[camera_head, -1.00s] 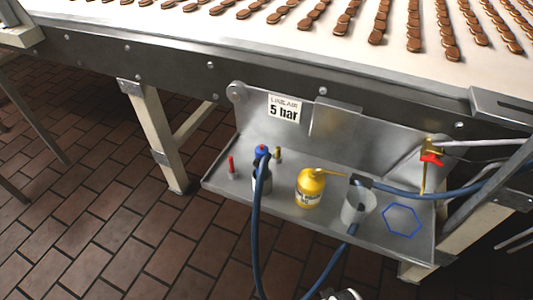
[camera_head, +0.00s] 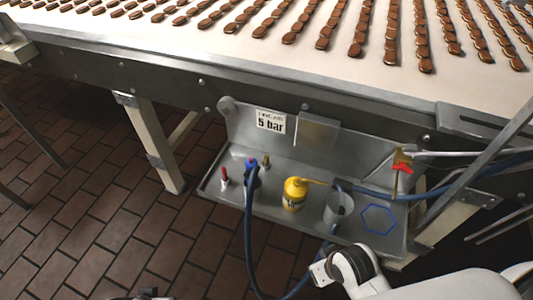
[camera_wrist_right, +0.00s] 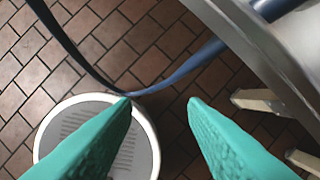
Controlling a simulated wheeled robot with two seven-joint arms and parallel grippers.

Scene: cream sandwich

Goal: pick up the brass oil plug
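The brass oil plug is probably the small upright brass-coloured piece (camera_head: 266,161) at the back of the steel tray, just right of a blue-capped item (camera_head: 251,165). It is small in the head view and does not show in the right wrist view. My right gripper (camera_wrist_right: 160,102) is open, its two teal fingers apart with nothing between them, over the floor and a blue hose. In the head view my right arm comes in from the lower right, in front of and below the tray. My left gripper's fingers do not show; only a dark bit is at the bottom edge.
The steel tray (camera_head: 305,228) also holds a red stick-like item (camera_head: 224,178), a yellow oil can (camera_head: 294,194), a grey cup (camera_head: 338,208) and a blue hexagonal ring (camera_head: 378,219). A blue hose (camera_head: 248,235) hangs over its front. The conveyor (camera_head: 200,50) overhangs behind.

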